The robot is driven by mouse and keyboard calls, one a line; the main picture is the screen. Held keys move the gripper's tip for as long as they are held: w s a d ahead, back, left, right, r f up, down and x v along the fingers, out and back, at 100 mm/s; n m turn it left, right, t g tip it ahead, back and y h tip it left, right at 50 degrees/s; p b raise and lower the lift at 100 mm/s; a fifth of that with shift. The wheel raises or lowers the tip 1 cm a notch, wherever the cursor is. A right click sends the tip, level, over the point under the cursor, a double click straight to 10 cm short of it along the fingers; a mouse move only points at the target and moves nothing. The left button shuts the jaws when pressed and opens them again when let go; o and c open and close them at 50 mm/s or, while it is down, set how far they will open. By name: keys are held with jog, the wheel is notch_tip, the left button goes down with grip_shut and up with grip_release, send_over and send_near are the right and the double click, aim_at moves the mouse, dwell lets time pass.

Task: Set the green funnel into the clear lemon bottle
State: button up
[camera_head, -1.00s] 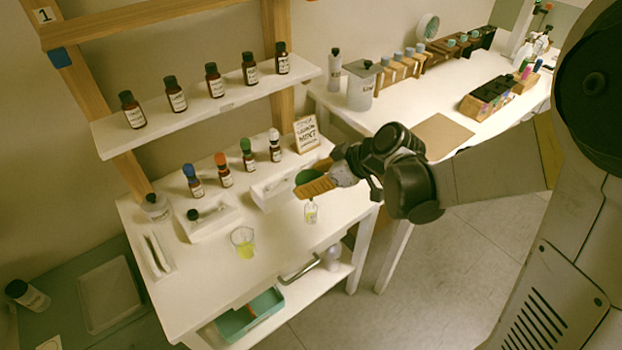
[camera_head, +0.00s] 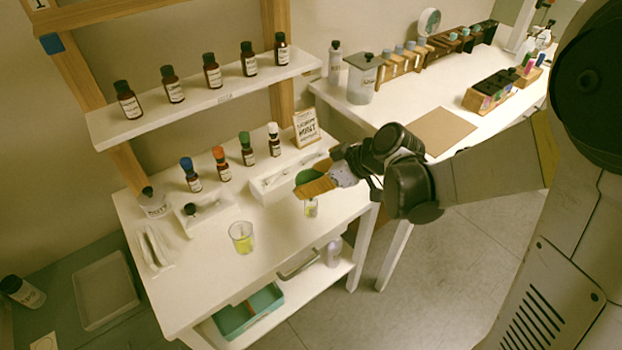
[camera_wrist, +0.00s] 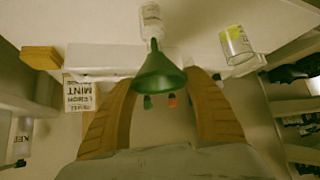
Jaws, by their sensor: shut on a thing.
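The green funnel (camera_head: 305,177) is held between the orange fingers of my gripper (camera_head: 316,187). In the wrist view the funnel (camera_wrist: 160,76) has its wide end toward me and its spout toward the bottle. The small clear lemon bottle (camera_head: 311,209) stands on the white table just below my fingers, which hide its top. It also shows in the wrist view (camera_wrist: 151,18), where the spout lines up with its neck. I cannot tell whether the spout is inside the neck or just above it.
A glass beaker with yellow liquid (camera_head: 241,238) stands left of the bottle. A white tray (camera_head: 262,189) and several capped brown bottles stand behind. A mint sign (camera_head: 306,128) stands at the back right. The table's front is clear.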

jog(key=shift+f+b, duration=0.45)
jog(key=shift+f, duration=0.15)
jog(key=o, duration=1)
jog(key=shift+r, duration=0.1)
jog(key=v, duration=1.2)
jog(key=s+d+m+t+h, duration=0.1)
jog(key=s+d+m+h, duration=0.2)
jog(key=s+d+m, duration=0.1)
jog(key=s+d+r+m+t+h, duration=0.1)
jog(key=s+d+m+h, duration=0.3)
jog(key=s+m, duration=0.3)
jog(key=shift+s+d+h, duration=0.2)
jog(key=shift+s+h, duration=0.1)
jog(key=shift+s, duration=0.75)
